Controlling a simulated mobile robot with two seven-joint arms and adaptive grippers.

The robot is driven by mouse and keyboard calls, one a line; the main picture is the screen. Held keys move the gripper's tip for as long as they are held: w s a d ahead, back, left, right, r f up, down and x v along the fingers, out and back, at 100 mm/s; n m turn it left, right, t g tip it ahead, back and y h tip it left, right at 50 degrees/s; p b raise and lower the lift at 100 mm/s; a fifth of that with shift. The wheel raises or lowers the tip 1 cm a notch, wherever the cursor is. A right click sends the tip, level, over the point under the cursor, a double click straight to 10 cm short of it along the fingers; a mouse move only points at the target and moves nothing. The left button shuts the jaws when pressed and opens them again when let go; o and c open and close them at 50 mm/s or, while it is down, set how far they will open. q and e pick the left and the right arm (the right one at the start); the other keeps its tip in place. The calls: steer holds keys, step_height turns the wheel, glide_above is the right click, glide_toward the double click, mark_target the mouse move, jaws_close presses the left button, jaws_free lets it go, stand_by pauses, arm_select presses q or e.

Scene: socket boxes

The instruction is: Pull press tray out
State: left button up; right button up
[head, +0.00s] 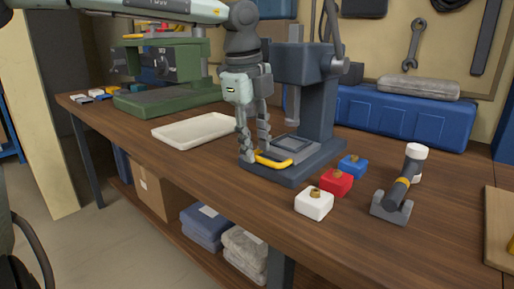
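The press (312,85) is dark blue-grey and stands on the wooden bench. Its tray (290,143) lies low on the press base, with a yellow handle (273,161) at the front. My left gripper (256,153) points down at the left end of the yellow handle. Its two fingers are apart, with one fingertip close to the handle; I cannot tell whether it touches. Nothing shows clamped between the fingers. My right gripper is not in view.
White (314,204), red (336,183) and blue (353,166) socket boxes sit right of the press base. A cream tray (193,130) and a green machine (165,85) are to the left. The bench front (235,185) is clear.

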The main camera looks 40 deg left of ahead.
arm_select(q)
steer(key=shift+w+f, duration=0.15)
steer(key=shift+f, duration=0.4)
steer(key=shift+c, duration=0.3)
jaws_close()
